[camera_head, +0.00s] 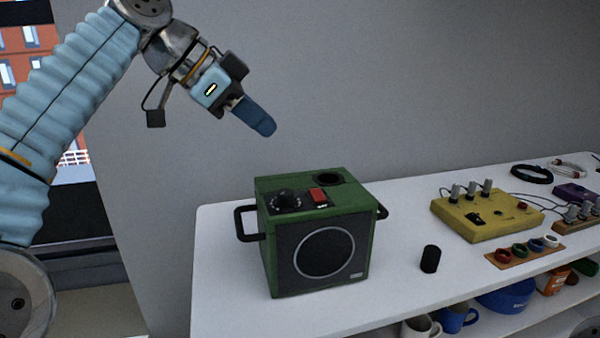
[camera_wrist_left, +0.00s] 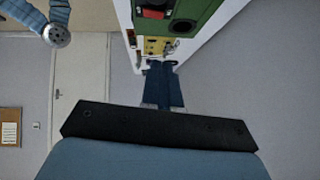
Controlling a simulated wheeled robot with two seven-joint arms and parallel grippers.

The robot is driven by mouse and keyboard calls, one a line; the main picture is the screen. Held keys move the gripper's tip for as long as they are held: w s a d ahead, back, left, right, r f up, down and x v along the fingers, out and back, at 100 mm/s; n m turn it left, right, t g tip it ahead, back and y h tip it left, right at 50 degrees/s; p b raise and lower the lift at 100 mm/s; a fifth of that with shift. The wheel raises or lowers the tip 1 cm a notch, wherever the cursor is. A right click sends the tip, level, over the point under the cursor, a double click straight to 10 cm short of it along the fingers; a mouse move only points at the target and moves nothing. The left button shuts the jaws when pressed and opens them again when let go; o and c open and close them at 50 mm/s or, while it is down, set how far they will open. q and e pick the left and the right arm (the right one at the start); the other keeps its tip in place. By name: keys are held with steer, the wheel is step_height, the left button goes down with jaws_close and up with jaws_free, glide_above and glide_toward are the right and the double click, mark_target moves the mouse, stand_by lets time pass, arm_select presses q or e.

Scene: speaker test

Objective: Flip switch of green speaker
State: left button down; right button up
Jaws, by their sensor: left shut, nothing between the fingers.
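The green speaker (camera_head: 318,278) stands upright on the white shelf top in the head view, with a round driver on its dark front. Its red switch (camera_head: 318,196) is on the top face, between a black knob (camera_head: 285,198) and a round black opening (camera_head: 330,178). My left gripper (camera_head: 264,127) is above and behind the speaker's top, apart from it, shut and empty. In the left wrist view the speaker (camera_wrist_left: 208,12) is at the top edge, with the red switch (camera_wrist_left: 153,14) partly showing; the shut fingers (camera_wrist_left: 163,70) point up the picture below it. My right gripper is in neither view.
A black cylinder (camera_head: 430,259) stands right of the speaker on the white shelf top (camera_head: 225,300). A yellow box (camera_head: 488,214) with knobs and a board with coloured rings (camera_head: 503,256) are farther right. Mugs and a blue bowl (camera_head: 505,300) are on the lower shelf. A grey wall is behind.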

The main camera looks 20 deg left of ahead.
arm_select(q)
glide_above(311, 189)
steer(key=s+a, duration=0.1)
steer(key=s, duration=0.1)
step_height(311, 189, down, 7)
steer(key=shift+w+f, duration=0.1)
steer(key=shift+w+a+f, duration=0.1)
steer(key=shift+f, duration=0.5)
steer(key=shift+w+a+f, duration=0.1)
steer(key=shift+f, duration=0.45)
steer(key=shift+w+f, duration=0.1)
steer(key=shift+f, duration=0.65)
steer(key=shift+f, duration=0.1)
steer(key=shift+f+b, duration=0.35)
steer(key=shift+b, duration=0.2)
steer(key=shift+w+a, duration=0.1)
steer(key=shift+a, duration=0.05)
